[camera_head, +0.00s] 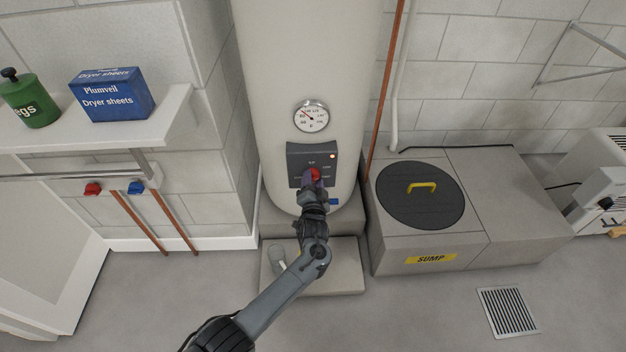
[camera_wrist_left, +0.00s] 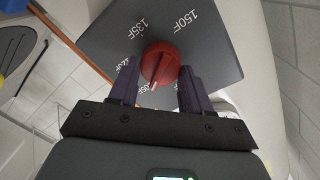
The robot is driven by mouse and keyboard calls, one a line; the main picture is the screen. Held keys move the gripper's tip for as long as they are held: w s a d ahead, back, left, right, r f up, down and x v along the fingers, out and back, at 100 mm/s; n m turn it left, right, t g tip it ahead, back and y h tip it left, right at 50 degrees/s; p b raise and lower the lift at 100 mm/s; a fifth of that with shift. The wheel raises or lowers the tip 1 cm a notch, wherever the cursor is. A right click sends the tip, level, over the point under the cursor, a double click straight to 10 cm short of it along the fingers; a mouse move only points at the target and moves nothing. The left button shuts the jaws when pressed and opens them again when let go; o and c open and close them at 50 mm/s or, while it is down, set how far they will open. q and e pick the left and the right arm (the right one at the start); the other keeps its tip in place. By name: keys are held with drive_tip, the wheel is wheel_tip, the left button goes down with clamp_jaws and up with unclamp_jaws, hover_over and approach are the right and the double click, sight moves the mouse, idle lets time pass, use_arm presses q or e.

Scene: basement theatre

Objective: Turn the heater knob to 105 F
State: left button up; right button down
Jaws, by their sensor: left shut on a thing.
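The red heater knob (camera_head: 315,174) sits on a dark control panel (camera_head: 325,155) low on the front of the tall cream tank (camera_head: 305,50). In the left wrist view the knob (camera_wrist_left: 160,62) lies between the two purple fingers of my left gripper (camera_wrist_left: 157,85), which is shut on it. Labels 150F and 135F show beyond the knob on the panel (camera_wrist_left: 215,50). Other labels near the fingers are partly hidden. The knob's ridge runs toward the gripper, with a pale mark at that end; the label there is too covered to read surely. My right gripper is not in view.
A grey sump box (camera_head: 510,190) stands right of the tank. A shelf (camera_head: 130,120) with a blue dryer sheets box (camera_head: 112,94) is at left. A copper pipe (camera_head: 385,90) runs close by.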

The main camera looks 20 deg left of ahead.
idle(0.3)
use_arm(q)
drive_tip(key=o, duration=1.1)
drive_tip(key=shift+c, duration=0.2)
drive_tip(key=shift+s+d+p, duration=0.1)
drive_tip(key=shift+s+p, duration=0.15)
drive_tip(key=shift+p, duration=0.1)
drive_tip(key=p+v, duration=0.4)
drive_tip(key=v, duration=0.6)
drive_tip(key=shift+p, duration=0.35)
